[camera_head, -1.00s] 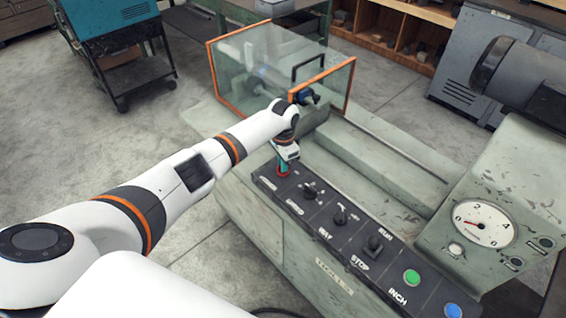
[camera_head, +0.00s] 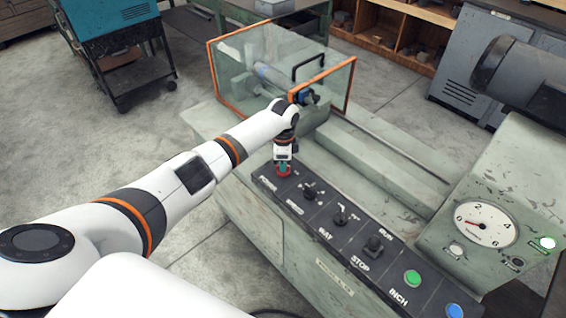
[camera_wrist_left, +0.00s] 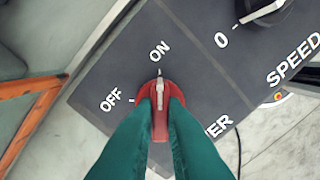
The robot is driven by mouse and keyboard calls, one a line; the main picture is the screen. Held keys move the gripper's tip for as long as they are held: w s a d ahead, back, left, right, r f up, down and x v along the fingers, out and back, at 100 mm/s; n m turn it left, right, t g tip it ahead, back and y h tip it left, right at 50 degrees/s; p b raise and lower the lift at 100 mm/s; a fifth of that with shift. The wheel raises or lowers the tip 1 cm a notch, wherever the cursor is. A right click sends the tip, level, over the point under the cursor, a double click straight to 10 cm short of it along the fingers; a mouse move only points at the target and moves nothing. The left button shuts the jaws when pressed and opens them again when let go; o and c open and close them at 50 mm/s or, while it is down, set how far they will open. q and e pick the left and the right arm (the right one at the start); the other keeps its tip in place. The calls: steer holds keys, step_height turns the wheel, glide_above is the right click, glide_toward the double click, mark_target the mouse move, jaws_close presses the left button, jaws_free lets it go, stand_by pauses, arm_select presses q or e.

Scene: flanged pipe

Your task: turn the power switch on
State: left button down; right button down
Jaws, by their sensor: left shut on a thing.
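The power switch is a red rotary knob with a pale pointer line, at the far left end of the dark control panel (camera_head: 325,225). In the left wrist view the red power switch (camera_wrist_left: 160,92) has its pointer in line with the ON mark, and OFF lies to the left. My left gripper (camera_head: 283,170) is over the switch from above. Its green fingers (camera_wrist_left: 158,105) are shut on the knob, one on each side. The fingers hide part of the label below the knob. My right gripper is not in view.
A speed knob (camera_head: 310,190), a small toggle (camera_head: 341,213), a dark knob (camera_head: 374,244), a green button (camera_head: 412,278) and a blue button (camera_head: 454,311) follow along the panel. A clear orange-framed guard (camera_head: 235,85) stands behind my left wrist. A gauge (camera_head: 486,225) has a lit lamp (camera_head: 547,243).

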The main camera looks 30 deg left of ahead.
arm_select(q)
steer(key=shift+w+r, duration=0.1)
steer(key=c, duration=1.5)
jaws_free()
step_height(320, 180, up, 12)
steer(key=shift+b, duration=0.85)
